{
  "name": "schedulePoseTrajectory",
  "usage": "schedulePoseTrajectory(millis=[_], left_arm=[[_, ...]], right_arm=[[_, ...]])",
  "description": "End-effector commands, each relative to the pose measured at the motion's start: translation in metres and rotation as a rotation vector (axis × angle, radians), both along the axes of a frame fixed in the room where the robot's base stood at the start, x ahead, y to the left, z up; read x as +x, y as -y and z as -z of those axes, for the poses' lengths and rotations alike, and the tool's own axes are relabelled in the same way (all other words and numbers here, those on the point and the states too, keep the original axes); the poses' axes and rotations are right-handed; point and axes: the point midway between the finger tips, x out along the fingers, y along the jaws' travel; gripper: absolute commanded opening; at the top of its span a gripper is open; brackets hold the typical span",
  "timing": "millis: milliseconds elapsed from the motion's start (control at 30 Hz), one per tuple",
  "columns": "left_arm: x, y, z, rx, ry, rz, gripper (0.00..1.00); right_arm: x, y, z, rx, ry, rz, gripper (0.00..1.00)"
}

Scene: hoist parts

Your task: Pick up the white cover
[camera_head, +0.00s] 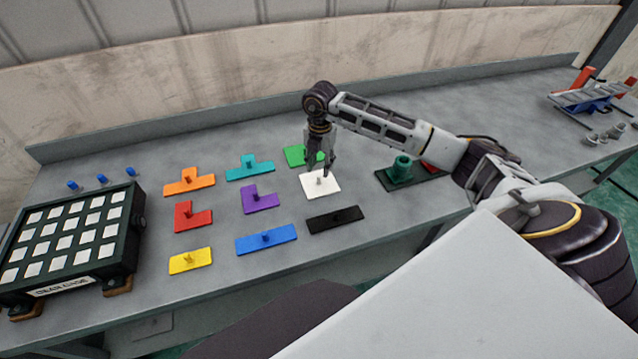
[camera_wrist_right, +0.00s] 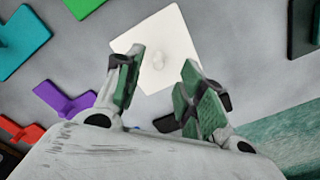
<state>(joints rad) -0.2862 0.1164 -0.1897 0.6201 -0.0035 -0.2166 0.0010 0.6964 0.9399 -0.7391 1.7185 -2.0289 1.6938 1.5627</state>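The white cover (camera_head: 326,186) is a flat square plate with a small knob, lying on the grey table among other coloured pieces. My right gripper (camera_head: 320,170) points down above the white cover. I cannot tell how far above the knob the fingertips are. My left gripper is in neither view.
Close by lie a green piece (camera_head: 297,155), a purple piece (camera_head: 260,200), a black bar (camera_head: 335,220) and a blue bar (camera_head: 266,239). A dark green base (camera_head: 402,172) stands to the right. A black case (camera_head: 80,245) with white squares sits at the left.

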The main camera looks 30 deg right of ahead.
Motion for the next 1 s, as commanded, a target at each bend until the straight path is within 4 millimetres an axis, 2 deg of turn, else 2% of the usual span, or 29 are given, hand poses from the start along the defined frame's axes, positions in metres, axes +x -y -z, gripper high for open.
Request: schedulePoseTrajectory(millis=[567,1000], left_arm=[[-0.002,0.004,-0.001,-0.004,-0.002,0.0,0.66],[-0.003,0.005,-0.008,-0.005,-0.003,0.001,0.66]], right_arm=[[-0.001,-0.001,0.01,-0.001,-0.002,0.0,0.39],[-0.001,-0.004,0.053,0.001,-0.001,0.001,0.39]])
